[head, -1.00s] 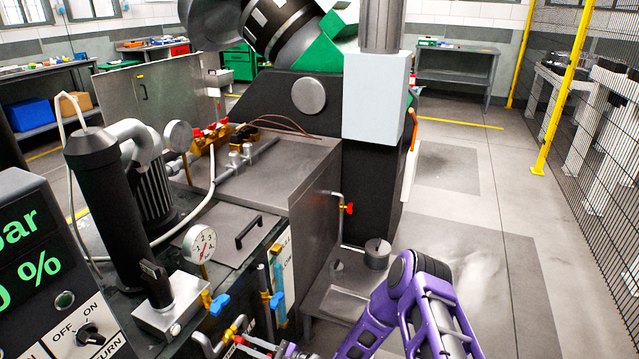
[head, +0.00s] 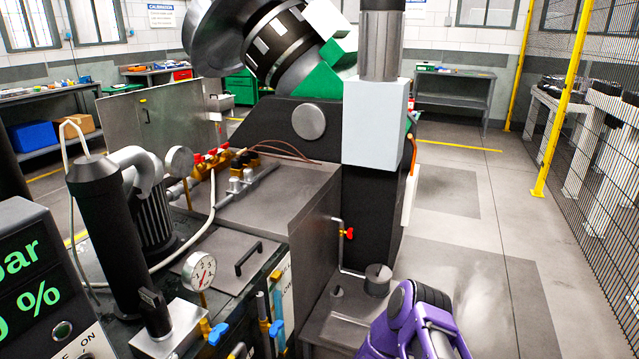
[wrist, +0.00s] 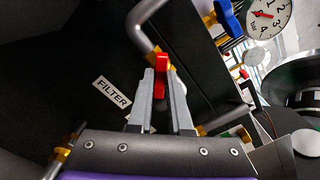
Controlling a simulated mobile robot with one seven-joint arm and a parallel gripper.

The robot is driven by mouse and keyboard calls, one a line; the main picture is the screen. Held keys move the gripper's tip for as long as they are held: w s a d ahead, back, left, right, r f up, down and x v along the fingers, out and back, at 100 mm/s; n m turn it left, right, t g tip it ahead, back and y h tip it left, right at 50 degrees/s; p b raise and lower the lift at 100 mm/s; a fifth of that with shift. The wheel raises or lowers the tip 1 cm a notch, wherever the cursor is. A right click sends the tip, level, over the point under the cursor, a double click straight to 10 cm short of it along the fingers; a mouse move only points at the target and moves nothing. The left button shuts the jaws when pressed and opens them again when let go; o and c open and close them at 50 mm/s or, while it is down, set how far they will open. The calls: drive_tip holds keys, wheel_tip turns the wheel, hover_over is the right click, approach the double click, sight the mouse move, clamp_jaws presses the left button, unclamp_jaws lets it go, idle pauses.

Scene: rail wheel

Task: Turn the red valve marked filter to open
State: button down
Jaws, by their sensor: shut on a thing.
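The red valve handle (wrist: 161,76) shows in the wrist view between the fingertips of my gripper (wrist: 162,82), whose two grey fingers are shut on it. The handle sits on a brass valve body at the end of a grey bent pipe (wrist: 142,25). A white label reading FILTER (wrist: 111,92) lies just left of the fingers, on a dark surface. In the head view my purple arm (head: 420,325) is at the bottom right; my gripper and the held handle are out of that view.
A blue-handled valve (wrist: 228,17) and a dial gauge (wrist: 268,18) are at the upper right of the wrist view. In the head view another red valve (head: 348,233) is on a pipe at the machine's side. Open floor (head: 500,290) lies to the right.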

drive_tip(key=n+p, duration=0.1)
drive_tip(key=n, duration=0.3)
drive_tip(key=shift+n, duration=0.3)
drive_tip(key=n+p, duration=0.1)
drive_tip(key=n, duration=0.3)
drive_tip(key=c, duration=0.7)
unclamp_jaws()
drive_tip(key=shift+p+v, duration=0.75)
drive_tip(key=shift+v, duration=2.75)
drive_tip(key=shift+s, duration=0.1)
